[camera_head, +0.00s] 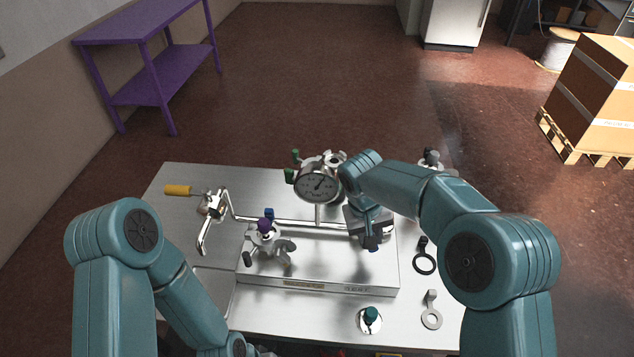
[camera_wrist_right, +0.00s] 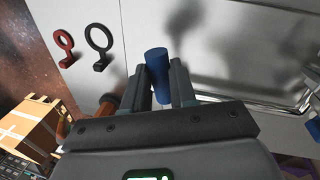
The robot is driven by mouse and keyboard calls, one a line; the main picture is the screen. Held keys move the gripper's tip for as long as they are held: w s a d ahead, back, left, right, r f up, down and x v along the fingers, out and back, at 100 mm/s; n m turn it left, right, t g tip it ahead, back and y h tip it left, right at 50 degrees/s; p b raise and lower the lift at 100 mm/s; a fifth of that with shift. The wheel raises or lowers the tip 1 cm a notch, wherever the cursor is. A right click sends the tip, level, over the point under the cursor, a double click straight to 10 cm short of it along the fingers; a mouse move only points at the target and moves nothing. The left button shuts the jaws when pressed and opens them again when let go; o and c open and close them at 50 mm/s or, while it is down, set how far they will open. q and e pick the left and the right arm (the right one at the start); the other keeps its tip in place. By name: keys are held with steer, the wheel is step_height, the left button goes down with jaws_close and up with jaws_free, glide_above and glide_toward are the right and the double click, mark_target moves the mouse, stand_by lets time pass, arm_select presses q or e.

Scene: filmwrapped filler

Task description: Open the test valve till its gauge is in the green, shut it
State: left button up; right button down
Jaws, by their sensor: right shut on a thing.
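My right gripper (camera_head: 371,237) is over the right part of the steel block on the table, largely hidden by its own wrist in the head view. In the right wrist view its fingers (camera_wrist_right: 160,76) are closed around a blue cylindrical handle (camera_wrist_right: 157,60). The valve body under the handle is hidden, so I cannot tell how far it is turned. A round dark-faced gauge (camera_head: 317,187) stands on a post behind the block; its needle and any green band are too small to read. My left arm runs off the bottom edge, its gripper out of view.
A green-knobbed part (camera_head: 370,318) is at the front. A purple shelf (camera_head: 150,60) stands behind.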

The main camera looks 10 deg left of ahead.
steer(key=shift+s+a+m+g+p, duration=0.15)
steer(key=shift+a+m+p, duration=0.1)
steer(key=shift+a+m, duration=0.4)
steer(key=shift+w+a+m+g+p, duration=0.1)
steer(key=shift+a+m+g+p, duration=0.15)
steer(key=shift+m, duration=0.6)
steer(key=c, duration=0.9)
jaws_free()
steer(key=shift+s, duration=0.1)
steer(key=shift+a, duration=0.1)
steer(key=a+r, duration=0.1)
steer(key=r, duration=0.4)
steer(key=a+r, duration=0.1)
steer(key=r, duration=0.4)
steer(key=a+r+p, duration=0.1)
steer(key=r, duration=0.5)
